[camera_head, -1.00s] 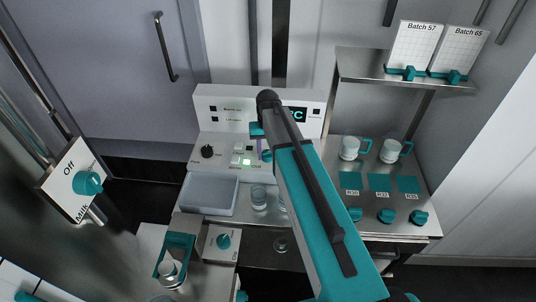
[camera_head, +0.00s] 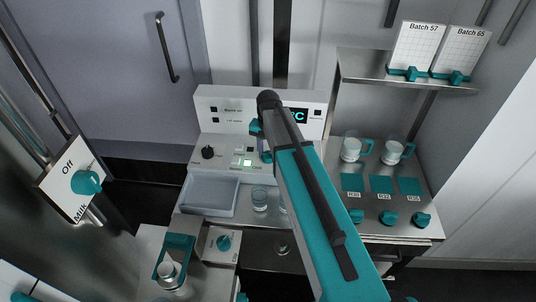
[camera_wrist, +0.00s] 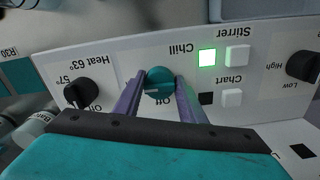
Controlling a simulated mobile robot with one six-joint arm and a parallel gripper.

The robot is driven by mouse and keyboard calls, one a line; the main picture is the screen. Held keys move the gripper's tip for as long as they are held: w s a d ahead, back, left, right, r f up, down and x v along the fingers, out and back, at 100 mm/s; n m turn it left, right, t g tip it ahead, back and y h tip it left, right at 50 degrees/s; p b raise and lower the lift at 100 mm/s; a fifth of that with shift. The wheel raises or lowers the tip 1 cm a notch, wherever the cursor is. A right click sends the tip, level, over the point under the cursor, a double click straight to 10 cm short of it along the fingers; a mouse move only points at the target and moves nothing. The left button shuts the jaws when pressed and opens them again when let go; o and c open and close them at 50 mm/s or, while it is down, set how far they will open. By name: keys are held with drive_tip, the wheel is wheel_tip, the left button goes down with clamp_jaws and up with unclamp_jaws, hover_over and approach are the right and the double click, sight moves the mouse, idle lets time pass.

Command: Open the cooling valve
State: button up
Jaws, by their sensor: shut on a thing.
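In the wrist view a round teal knob (camera_wrist: 158,77) sits on a white panel (camera_wrist: 110,70), between the upside-down words Chill and Off. It carries a short pale mark lying roughly sideways. My gripper (camera_wrist: 159,88) has its two purple fingers closed on the knob's sides. In the head view my arm reaches to the white control console (camera_head: 210,108) at the back. It hides the knob and most of the fingers there.
A black heat knob (camera_wrist: 82,93) and a lit green indicator (camera_wrist: 207,58) flank the chill knob. A grey tray (camera_head: 208,194) and a glass (camera_head: 259,200) stand before the console. A Milk/Off valve (camera_head: 86,182) is at left; mugs (camera_head: 351,150) at right.

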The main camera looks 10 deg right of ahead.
sight(268, 153)
drive_tip(key=o, duration=1)
drive_tip(key=shift+o, duration=0.2)
drive_tip(key=shift+r, duration=0.1)
wheel_tip(268, 153, up, 14)
drive_tip(key=b, duration=0.3)
idle(0.5)
